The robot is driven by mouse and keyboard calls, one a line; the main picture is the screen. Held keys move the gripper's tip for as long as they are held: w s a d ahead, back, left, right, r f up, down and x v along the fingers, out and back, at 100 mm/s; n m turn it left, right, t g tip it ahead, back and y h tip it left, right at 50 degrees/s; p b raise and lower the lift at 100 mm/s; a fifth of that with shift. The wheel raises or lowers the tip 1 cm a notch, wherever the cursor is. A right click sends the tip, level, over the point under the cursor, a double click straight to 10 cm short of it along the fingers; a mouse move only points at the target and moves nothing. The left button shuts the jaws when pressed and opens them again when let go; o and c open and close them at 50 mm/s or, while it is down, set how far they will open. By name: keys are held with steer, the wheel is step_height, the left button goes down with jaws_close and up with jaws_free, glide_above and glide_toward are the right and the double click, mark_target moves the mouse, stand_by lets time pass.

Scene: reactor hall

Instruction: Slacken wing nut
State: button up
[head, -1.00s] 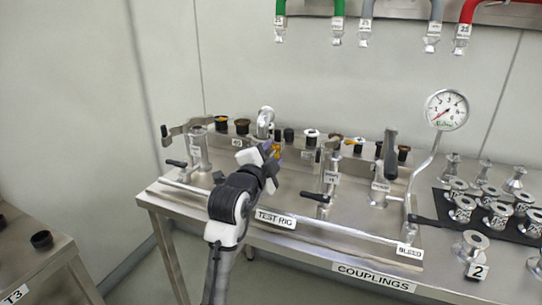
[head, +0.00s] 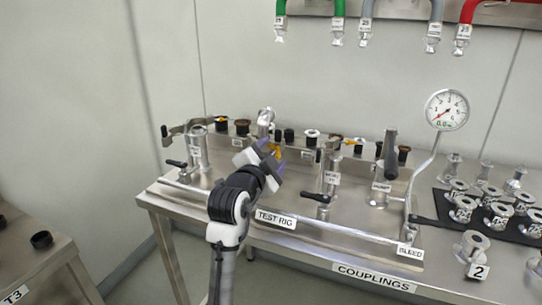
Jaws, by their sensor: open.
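My gripper (head: 271,158) is over the left-middle part of the test rig (head: 287,220), with its jaws open. Its fingers point away from me, towards the back row of the rig. A small yellow-orange piece (head: 276,149) shows just beyond the fingers; I cannot tell whether they touch it. A silver clamp-like fitting (head: 265,117) stands behind the gripper. I cannot make out a wing nut for sure; it is too small or hidden behind my gripper and wrist.
A pressure gauge (head: 446,110) stands at the right. Metal couplings (head: 461,209) lie on a black mat. Hoses (head: 338,20) hang above.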

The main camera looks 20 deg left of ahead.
steer(key=s+b, duration=0.3)
steer(key=s, duration=1.1)
steer(key=shift+a, duration=0.2)
